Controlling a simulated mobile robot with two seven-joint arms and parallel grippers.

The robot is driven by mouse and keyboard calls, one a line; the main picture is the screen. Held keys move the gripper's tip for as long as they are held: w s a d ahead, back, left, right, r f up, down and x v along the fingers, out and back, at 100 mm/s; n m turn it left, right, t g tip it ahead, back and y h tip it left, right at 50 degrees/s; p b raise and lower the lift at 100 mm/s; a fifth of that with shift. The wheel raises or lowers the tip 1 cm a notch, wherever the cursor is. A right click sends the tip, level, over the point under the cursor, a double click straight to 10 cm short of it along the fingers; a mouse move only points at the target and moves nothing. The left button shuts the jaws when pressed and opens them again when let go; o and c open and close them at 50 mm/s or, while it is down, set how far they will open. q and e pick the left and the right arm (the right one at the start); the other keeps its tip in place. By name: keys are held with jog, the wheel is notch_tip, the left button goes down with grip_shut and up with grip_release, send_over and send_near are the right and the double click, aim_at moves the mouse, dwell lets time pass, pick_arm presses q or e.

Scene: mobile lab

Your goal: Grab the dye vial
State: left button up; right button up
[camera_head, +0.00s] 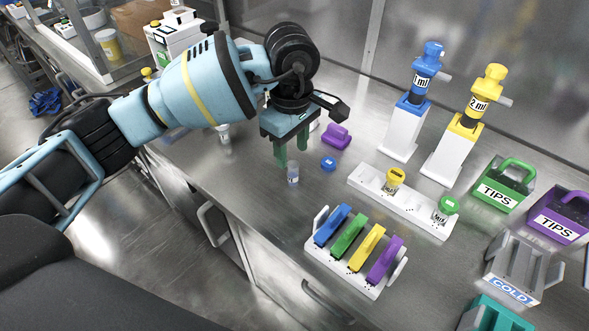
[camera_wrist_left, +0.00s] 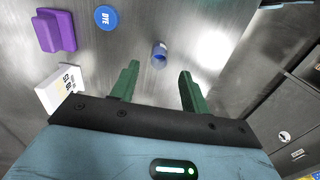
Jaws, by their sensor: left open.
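The dye vial (camera_head: 292,174) is a small, clear, bluish, uncapped vial standing on the steel bench. It also shows in the left wrist view (camera_wrist_left: 159,57), just beyond the fingertips and between their lines. The round blue cap marked DYE (camera_wrist_left: 106,18) lies apart on the bench, and in the head view the cap (camera_head: 328,164) is right of the vial. My left gripper (camera_head: 291,153) has green fingers, is open and empty, and hangs close above the vial. It also shows in the left wrist view (camera_wrist_left: 158,72). My right gripper is not in view.
A purple block (camera_head: 337,136) lies behind the cap. A white rack with yellow- and green-capped vials (camera_head: 410,204) and a rack of coloured tools (camera_head: 318,245) stand to the right. Pipette stands (camera_head: 402,132) and tip boxes (camera_head: 504,184) are farther right. The bench's front edge is left of the vial.

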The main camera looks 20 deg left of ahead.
aim_at(293, 172)
pick_arm(q)
notch_tip(293, 172, down, 2)
jog(key=shift+w+f, duration=0.1)
jog(key=shift+f, duration=0.15)
jog(key=shift+d+f, duration=0.1)
jog(key=shift+f, duration=2.5)
jog(key=shift+c, duration=0.4)
grip_shut()
